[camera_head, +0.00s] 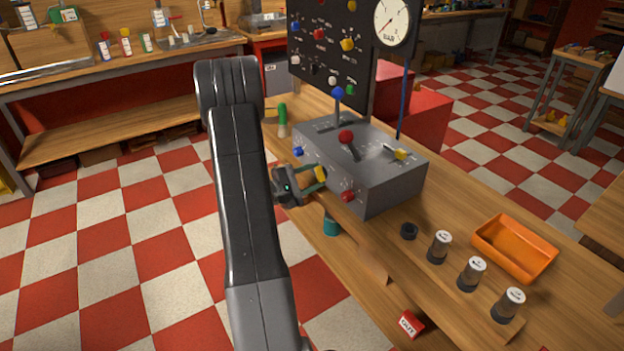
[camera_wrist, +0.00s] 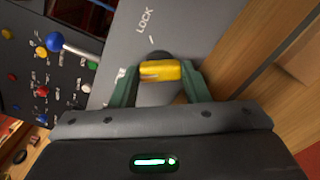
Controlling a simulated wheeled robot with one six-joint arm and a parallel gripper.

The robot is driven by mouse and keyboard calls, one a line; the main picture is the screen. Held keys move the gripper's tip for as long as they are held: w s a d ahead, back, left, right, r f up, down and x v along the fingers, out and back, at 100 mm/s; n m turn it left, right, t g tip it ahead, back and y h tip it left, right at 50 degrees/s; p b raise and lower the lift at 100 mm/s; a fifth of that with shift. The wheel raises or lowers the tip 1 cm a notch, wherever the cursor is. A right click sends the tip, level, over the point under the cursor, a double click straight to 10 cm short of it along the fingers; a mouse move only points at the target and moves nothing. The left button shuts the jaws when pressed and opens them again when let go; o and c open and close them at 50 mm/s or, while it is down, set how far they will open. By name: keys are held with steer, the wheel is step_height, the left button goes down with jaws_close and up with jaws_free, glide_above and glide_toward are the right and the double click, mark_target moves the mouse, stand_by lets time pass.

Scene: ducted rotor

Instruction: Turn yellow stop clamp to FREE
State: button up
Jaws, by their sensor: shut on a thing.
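The yellow stop clamp (camera_head: 320,174) is a yellow knob on the side face of the grey box (camera_head: 385,185). It also shows in the wrist view (camera_wrist: 160,70) as a short bar lying across the picture in front of a dark round base. My gripper (camera_head: 316,180) is shut on it, with a green finger at each end of the bar in the wrist view (camera_wrist: 160,80). The word LOCK (camera_wrist: 145,20) with a tick stands above the clamp. A second label at the left, ending in E, is partly hidden by the left finger.
The box also carries a red-knobbed lever (camera_head: 346,137), a yellow-tipped lever (camera_head: 400,154), a blue knob (camera_head: 298,151) and a red knob (camera_head: 348,196). A black panel (camera_head: 330,60) with a gauge rises behind. Several capped cylinders and an orange tray (camera_head: 514,247) stand on the bench at right.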

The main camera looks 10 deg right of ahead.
steer(key=shift+n, duration=1.3)
steer(key=o, duration=0.7)
steer(key=b+v, duration=0.1)
steer(key=v, duration=1.2)
steer(key=shift+a, duration=0.4)
steer(key=shift+s, duration=0.1)
